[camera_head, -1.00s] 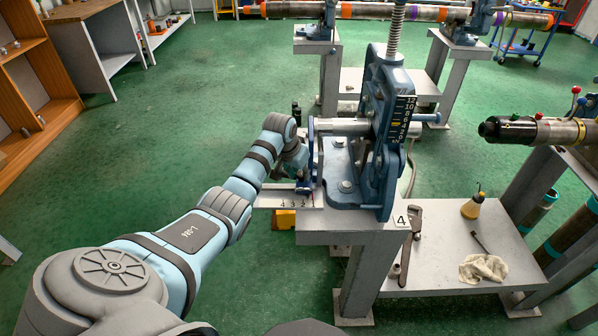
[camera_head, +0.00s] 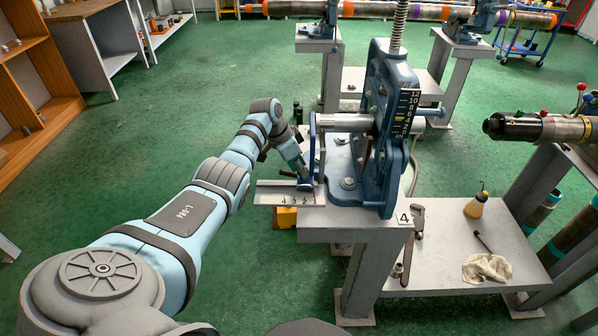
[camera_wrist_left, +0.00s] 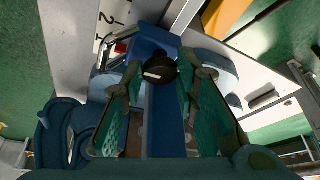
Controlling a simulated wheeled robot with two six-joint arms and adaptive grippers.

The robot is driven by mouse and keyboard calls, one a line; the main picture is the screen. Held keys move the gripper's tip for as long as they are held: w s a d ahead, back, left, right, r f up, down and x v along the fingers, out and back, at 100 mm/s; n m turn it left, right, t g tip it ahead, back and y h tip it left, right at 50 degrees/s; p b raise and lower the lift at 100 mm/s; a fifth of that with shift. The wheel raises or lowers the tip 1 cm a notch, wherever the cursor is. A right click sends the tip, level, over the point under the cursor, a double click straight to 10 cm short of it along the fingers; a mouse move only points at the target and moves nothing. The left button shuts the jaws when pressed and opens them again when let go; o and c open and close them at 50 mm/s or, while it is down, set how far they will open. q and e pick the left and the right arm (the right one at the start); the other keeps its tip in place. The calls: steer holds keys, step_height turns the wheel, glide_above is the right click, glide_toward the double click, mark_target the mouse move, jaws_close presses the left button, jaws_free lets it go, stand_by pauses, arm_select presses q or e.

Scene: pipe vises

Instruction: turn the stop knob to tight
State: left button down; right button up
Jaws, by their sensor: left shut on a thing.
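The stop knob (camera_wrist_left: 161,68) is a round black knob with a white mark, seen end-on in the left wrist view. It sits on the blue stop (camera_wrist_left: 160,120). My left gripper (camera_wrist_left: 160,78) has one green-padded finger on each side of the knob and is shut on it. In the head view my left gripper (camera_head: 301,169) reaches down from the upper left to the stop at the white numbered scale plate (camera_head: 270,198), and the knob is hidden there. My right gripper is not in view.
The blue pipe vise (camera_head: 388,150) stands just right of the stop on a grey stand. A pipe wrench (camera_head: 412,245), a yellow oil can (camera_head: 475,206) and a rag (camera_head: 486,267) lie on the lower shelf. A pipe end (camera_head: 515,127) juts in from the right. Green floor at left is clear.

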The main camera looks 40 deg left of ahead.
arm_select(q)
steer(key=shift+m+b, duration=0.35)
steer(key=shift+m, duration=0.05)
steer(key=c, duration=1.2)
jaws_free()
steer(key=shift+c, duration=0.2)
steer(key=v, duration=1.2)
steer(key=shift+w+a, duration=0.1)
steer(key=shift+a, duration=0.1)
